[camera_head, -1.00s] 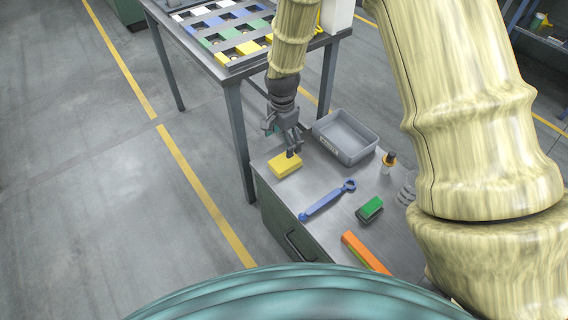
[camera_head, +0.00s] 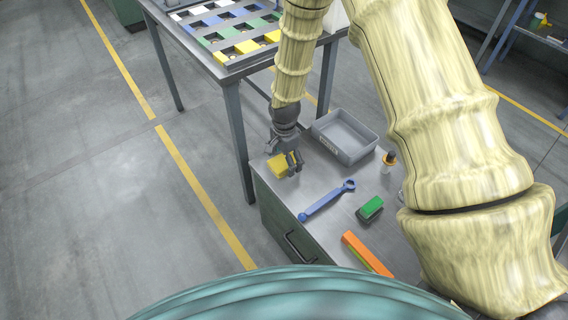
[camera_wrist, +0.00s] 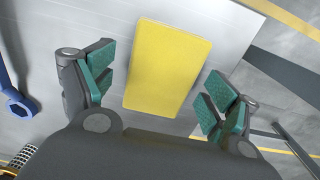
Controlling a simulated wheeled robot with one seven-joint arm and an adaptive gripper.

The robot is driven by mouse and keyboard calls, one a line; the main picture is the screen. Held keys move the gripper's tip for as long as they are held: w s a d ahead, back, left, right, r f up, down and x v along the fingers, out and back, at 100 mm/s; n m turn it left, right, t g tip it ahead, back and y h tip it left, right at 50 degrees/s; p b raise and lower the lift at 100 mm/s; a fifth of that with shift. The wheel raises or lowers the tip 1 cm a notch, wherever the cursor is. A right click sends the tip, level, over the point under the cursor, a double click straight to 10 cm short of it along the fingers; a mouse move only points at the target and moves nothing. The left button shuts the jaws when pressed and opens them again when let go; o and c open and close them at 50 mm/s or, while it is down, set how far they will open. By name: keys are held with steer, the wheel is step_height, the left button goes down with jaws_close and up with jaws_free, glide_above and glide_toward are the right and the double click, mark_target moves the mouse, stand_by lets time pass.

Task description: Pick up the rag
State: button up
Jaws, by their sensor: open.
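The rag is a folded yellow block-like cloth (camera_head: 279,166) at the far left corner of the grey cabinet top. In the wrist view the yellow rag (camera_wrist: 168,68) lies flat between and just beyond the two green-padded fingers. My gripper (camera_head: 290,163) is over the rag in the head view and partly hides it. In the wrist view my gripper (camera_wrist: 158,92) is open, with a finger on each side of the rag and clear gaps to it. Whether the fingertips touch the cabinet top cannot be told.
A table with coloured bins (camera_head: 229,60) stands behind left.

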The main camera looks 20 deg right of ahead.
mark_target(285, 161)
steer(key=c, duration=1)
steer(key=shift+r, duration=0.15)
steer(key=shift+c, duration=0.2)
steer(key=shift+r, duration=0.25)
step_height(285, 161, up, 3)
steer(key=shift+s+r, duration=0.1)
steer(key=shift+s, duration=0.05)
steer(key=s+a+r, duration=0.1)
steer(key=s+a, duration=0.3)
steer(key=s, duration=1.1)
steer(key=shift+s+p, duration=0.15)
steer(key=shift+p, duration=0.3)
